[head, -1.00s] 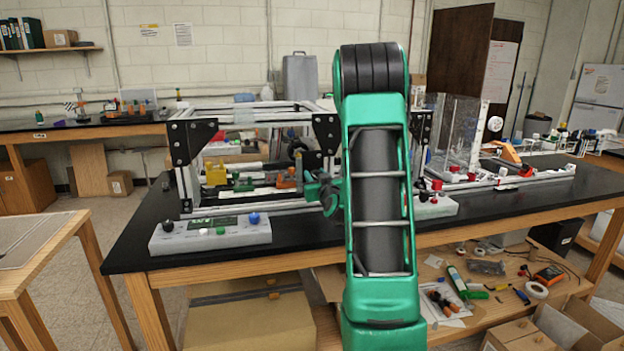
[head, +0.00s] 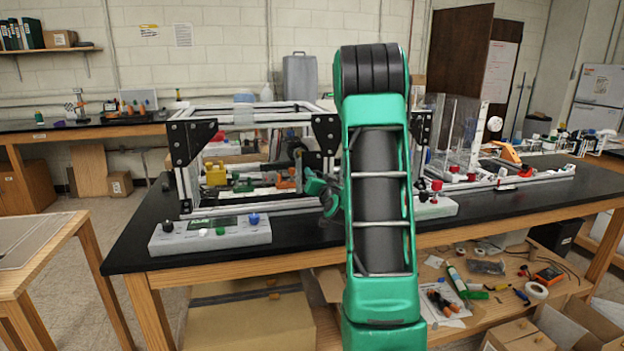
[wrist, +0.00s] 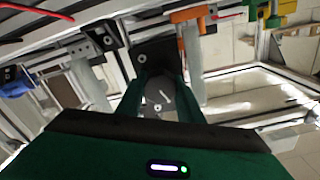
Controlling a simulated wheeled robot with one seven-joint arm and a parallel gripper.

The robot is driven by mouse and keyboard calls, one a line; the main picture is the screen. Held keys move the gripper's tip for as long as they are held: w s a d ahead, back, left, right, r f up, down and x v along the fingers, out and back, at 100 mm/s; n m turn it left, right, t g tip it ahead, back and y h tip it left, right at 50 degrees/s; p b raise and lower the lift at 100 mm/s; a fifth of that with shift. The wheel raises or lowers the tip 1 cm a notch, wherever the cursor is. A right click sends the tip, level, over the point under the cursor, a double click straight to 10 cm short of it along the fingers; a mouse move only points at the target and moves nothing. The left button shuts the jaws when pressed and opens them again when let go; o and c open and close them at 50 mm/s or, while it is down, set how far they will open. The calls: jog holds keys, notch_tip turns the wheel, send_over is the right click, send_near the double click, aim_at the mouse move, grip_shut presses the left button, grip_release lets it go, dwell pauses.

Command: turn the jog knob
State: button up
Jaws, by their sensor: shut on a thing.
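In the head view my gripper (head: 323,190) is at the front of the extrusion frame (head: 250,121), partly behind my arm.
A second box (head: 436,208) is partly behind my arm. Coloured parts (head: 217,174) sit inside the frame.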

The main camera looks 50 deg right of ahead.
jog(key=m, duration=0.5)
jog(key=shift+w+a+f+m, duration=0.15)
jog(key=shift+a+m, duration=0.15)
jog(key=m, duration=0.5)
jog(key=shift+m, duration=0.4)
jog(key=o, duration=0.8)
jog(key=shift+c, duration=0.2)
jog(key=shift+d, duration=0.15)
jog(key=shift+s+a, duration=0.25)
jog(key=shift+s, duration=0.35)
jog(key=v, duration=0.9)
jog(key=shift+a, duration=0.2)
jog(key=shift+s, duration=0.15)
